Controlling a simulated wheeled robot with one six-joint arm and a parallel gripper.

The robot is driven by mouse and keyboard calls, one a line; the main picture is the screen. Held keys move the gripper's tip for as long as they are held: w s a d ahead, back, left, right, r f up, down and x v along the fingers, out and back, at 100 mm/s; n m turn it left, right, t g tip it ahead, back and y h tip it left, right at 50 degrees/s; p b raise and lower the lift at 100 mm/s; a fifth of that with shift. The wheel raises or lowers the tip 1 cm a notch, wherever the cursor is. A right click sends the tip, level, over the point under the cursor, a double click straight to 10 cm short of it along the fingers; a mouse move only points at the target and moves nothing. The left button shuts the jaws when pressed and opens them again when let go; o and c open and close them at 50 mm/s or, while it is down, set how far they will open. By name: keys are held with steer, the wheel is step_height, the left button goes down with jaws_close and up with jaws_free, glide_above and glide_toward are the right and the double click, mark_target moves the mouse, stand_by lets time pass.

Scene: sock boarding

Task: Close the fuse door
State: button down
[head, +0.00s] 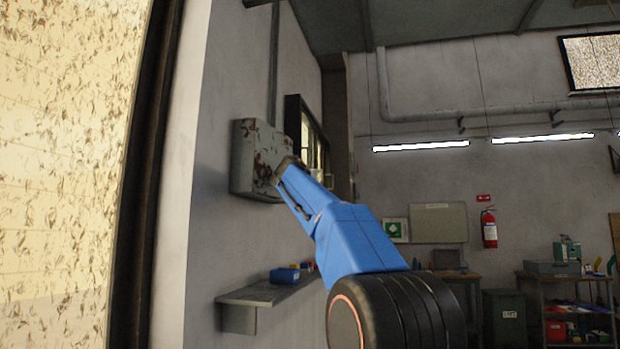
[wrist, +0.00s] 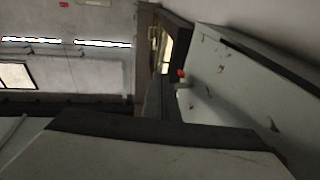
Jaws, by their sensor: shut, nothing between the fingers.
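The fuse box (head: 243,165) is a grey metal case with rust patches, fixed to the left wall in the head view. Its rust-flecked front (head: 267,141) faces right. From here I cannot tell how far its door stands from the case. My gripper (head: 282,166) is shut and empty, with its tip at the lower right part of that front; contact is unclear. In the wrist view, a pale rust-flecked panel (wrist: 250,90) fills the right, seen close. A second pale surface with a dark edge crosses the bottom; I cannot tell which part it is.
A wall shelf (head: 262,295) holding a blue box (head: 284,275) is below the fuse box. A dark-framed window (head: 305,130) is just beyond it. A fire extinguisher (head: 489,227) and workbenches are far back on the right.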

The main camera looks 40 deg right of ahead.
steer(key=shift+w+a, duration=0.25)
steer(key=shift+w, duration=0.65)
steer(key=v, duration=1.7)
steer(key=shift+s, duration=0.15)
steer(key=shift+a+f, duration=0.1)
